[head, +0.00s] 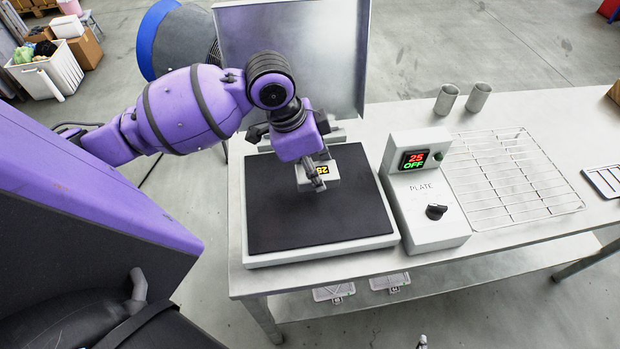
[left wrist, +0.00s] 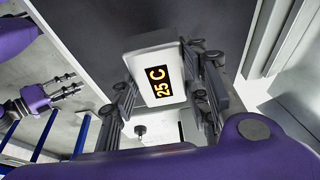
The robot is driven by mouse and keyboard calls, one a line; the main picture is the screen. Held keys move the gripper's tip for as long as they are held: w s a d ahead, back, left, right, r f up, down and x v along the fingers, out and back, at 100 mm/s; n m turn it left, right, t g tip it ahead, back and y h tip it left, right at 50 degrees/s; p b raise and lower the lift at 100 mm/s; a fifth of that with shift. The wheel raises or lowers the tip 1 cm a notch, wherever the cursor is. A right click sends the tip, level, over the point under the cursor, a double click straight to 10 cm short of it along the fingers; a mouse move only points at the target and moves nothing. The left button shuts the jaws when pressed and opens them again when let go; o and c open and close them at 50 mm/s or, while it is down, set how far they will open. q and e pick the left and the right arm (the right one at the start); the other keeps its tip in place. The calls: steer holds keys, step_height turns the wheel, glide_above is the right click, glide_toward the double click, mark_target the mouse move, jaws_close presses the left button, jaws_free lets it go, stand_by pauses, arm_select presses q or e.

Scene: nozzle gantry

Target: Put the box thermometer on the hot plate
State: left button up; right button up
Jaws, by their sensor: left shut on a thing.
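The box thermometer (head: 325,172) is a small white box with a yellow-on-black display; it reads 25 C in the left wrist view (left wrist: 142,58). My left gripper (head: 314,180) is shut on it, with fingers on both sides (left wrist: 165,100). It is over the upper right part of the hot plate's black top (head: 300,222). I cannot tell whether the box touches the plate. The plate's control box (head: 425,200) shows 25 and OFF. My right gripper (left wrist: 68,93) is away at the left of the left wrist view, its fingers apart and empty.
An upright metal panel (head: 295,50) stands behind the plate. To the right, the bench (head: 400,120) holds a wire rack (head: 510,180) and two metal cups (head: 447,98). The front and left of the black top are clear.

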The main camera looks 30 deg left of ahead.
arm_select(q)
steer(key=shift+s+a+f, duration=0.1)
steer(key=shift+a+f, duration=0.25)
steer(key=shift+f, duration=0.05)
steer(key=shift+a+f, duration=0.15)
steer(key=shift+f, duration=1.5)
steer(key=shift+f, duration=0.1)
steer(key=o, duration=1.4)
steer(key=v, duration=1.2)
